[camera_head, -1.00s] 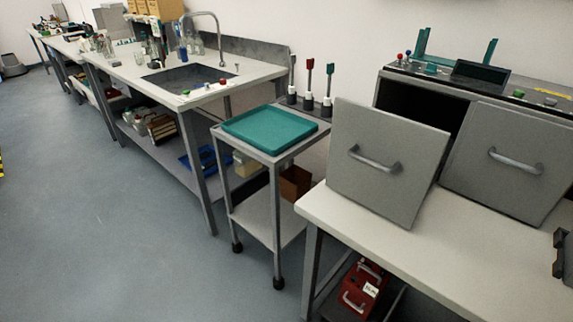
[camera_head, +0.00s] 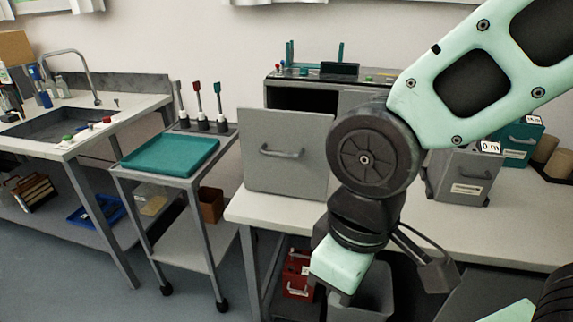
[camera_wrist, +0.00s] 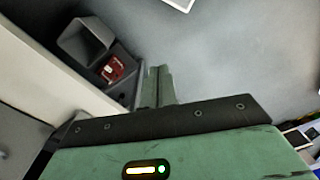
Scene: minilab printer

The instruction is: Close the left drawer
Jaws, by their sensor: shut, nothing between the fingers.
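The left drawer (camera_head: 285,172) stands pulled out from the front of the grey printer unit (camera_head: 372,101). Its grey front panel has a metal bar handle (camera_head: 281,153), and a dark opening shows above and behind it. The panel looks slightly tilted. My gripper, its mint hand low in the head view, is in front of the bench edge, below and right of the drawer handle, apart from it. In the wrist view its two fingers (camera_wrist: 158,84) are together and empty, pointing toward the floor area. My arm hides most of the right drawer.
A white bench (camera_head: 262,208) carries the printer. A red box (camera_head: 298,276) and a grey bin (camera_head: 365,296) sit below. Left is a trolley with a teal tray (camera_head: 171,155). A grey labelled box (camera_head: 464,176) stands at right.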

